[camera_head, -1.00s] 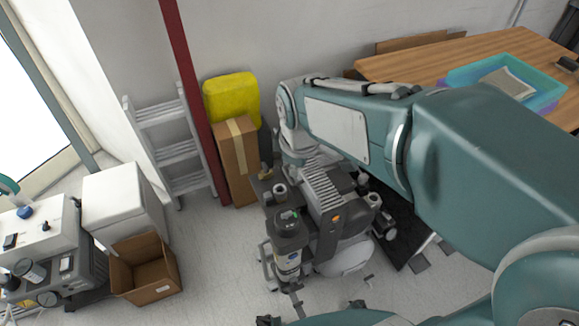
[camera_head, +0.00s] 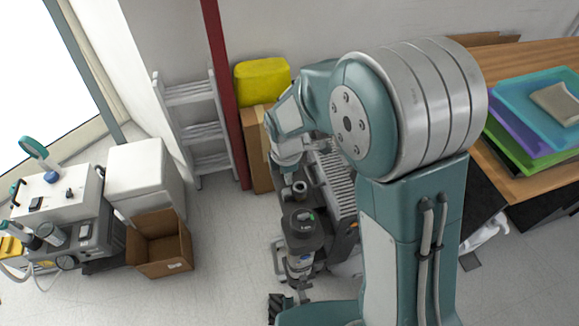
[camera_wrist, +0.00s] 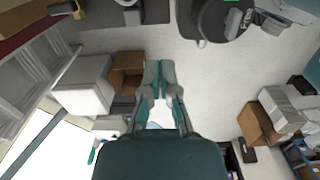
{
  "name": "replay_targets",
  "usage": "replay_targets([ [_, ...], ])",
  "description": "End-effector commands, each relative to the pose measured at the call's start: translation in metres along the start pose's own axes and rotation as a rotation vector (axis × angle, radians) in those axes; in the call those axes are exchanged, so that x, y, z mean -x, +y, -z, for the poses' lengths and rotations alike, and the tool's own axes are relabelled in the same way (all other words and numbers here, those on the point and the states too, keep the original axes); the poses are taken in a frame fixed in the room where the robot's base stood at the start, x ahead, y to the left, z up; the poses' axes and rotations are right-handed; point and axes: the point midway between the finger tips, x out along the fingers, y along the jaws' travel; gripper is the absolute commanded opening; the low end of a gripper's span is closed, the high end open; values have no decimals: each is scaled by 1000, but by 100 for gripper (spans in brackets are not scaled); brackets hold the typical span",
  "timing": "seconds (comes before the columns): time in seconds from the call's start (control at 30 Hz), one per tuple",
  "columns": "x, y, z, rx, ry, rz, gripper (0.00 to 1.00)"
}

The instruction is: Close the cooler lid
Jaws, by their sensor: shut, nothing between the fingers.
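A white box (camera_head: 145,175) with a flat top stands on the left floor and may be the cooler; I cannot make out a raised lid on it. It also shows in the wrist view (camera_wrist: 83,88), left of my gripper. My gripper (camera_wrist: 160,65) is shut and empty in the wrist view, held in the air above the floor. In the head view my arm stands on the right and bends toward the middle; the fingertips are not clear there.
An open cardboard box (camera_head: 160,245) sits in front of the white box. Equipment on a unit (camera_head: 65,215) stands at far left. A grey ladder (camera_head: 195,125), red post (camera_head: 222,85) and compressor (camera_head: 302,240) are near. A table (camera_head: 530,180) holds stacked trays (camera_head: 540,105).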

Motion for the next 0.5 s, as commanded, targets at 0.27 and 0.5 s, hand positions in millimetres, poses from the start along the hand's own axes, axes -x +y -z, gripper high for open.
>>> replay_targets([
  [0.27,-37,0,-12,-7,1,-4,0],
  [0.5,-28,0,-36,-3,1,-2,0],
])
